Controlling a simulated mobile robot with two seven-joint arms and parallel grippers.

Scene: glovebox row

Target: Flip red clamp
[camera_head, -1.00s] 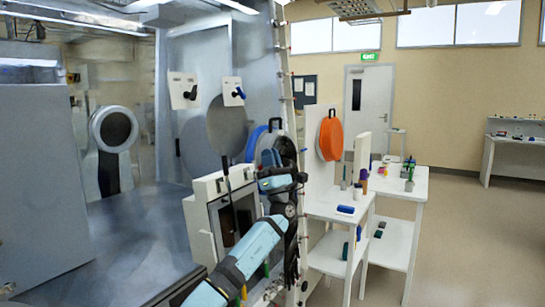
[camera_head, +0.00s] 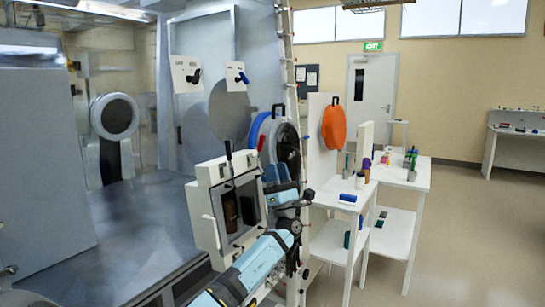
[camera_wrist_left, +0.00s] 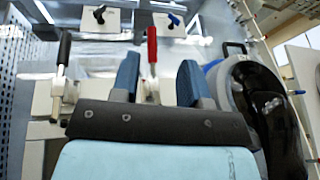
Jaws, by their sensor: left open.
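The red clamp (camera_wrist_left: 152,50) has a red handle standing upright on a pale metal base, with its lower part hidden behind my gripper's body in the left wrist view. In the head view its red handle (camera_head: 261,142) shows small, just above my gripper at the right side of the white box. My left gripper (camera_wrist_left: 160,72) is open, with one blue finger on each side of the clamp and gaps between. In the head view my left gripper (camera_head: 277,172) is at the box's right edge. My right gripper is not in view.
A black-handled clamp (camera_wrist_left: 64,50) stands left of my fingers. The white box (camera_head: 203,211) has an open front. A round black port (camera_head: 288,148) lies close on the right. White tables (camera_head: 335,200) with small items stand further right.

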